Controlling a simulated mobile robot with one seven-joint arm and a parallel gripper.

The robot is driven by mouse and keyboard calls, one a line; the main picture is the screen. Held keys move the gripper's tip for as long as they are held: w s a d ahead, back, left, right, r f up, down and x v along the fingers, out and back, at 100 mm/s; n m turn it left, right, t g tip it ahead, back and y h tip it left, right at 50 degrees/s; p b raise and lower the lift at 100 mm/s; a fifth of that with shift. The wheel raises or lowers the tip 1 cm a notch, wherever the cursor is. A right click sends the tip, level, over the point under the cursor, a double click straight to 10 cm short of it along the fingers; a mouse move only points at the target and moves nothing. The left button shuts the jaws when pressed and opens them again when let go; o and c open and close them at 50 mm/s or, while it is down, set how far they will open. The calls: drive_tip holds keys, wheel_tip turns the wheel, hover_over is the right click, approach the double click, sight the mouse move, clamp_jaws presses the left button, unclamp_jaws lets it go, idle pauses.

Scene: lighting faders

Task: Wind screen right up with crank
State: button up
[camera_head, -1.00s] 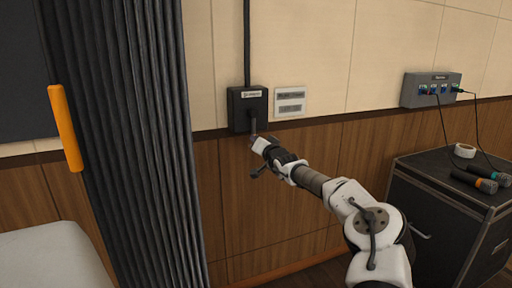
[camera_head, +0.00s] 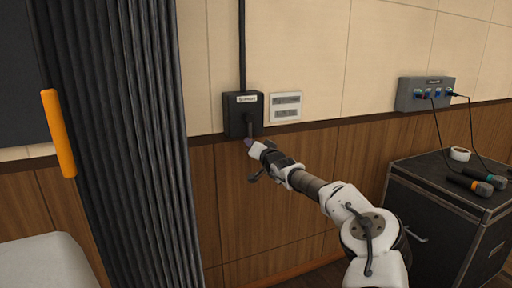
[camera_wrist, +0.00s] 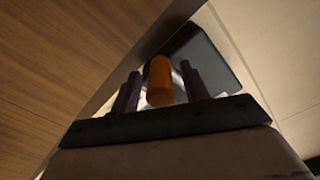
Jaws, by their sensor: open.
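The crank's black box (camera_head: 232,118) is on the wall, with a dark crank arm (camera_head: 250,127) hanging down from its front. The crank's orange handle (camera_wrist: 159,82) shows in the wrist view between the two dark fingers of my gripper (camera_wrist: 160,72), with a narrow gap on each side. In the head view my gripper (camera_head: 251,147) is at the crank's lower end and hides the handle. The gripper is open around the handle. A dark panel (camera_head: 18,70) at the far left may be the screen; I cannot tell.
A dark pleated curtain (camera_head: 125,150) with an orange bar (camera_head: 59,133) stands to the left. A white label plate (camera_head: 286,106) is right of the box. A grey socket box (camera_head: 426,93) and a black cabinet (camera_head: 450,215) with microphones (camera_head: 470,182) are to the right.

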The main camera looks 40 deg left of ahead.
drive_tip(key=shift+s+d+f+b, duration=0.1)
drive_tip(key=shift+s+d+b, duration=0.1)
drive_tip(key=shift+d+b, duration=0.3)
drive_tip(key=b+v, duration=0.3)
drive_tip(key=v, duration=0.9)
drive_tip(key=shift+d, duration=0.3)
drive_tip(key=shift+s, duration=0.1)
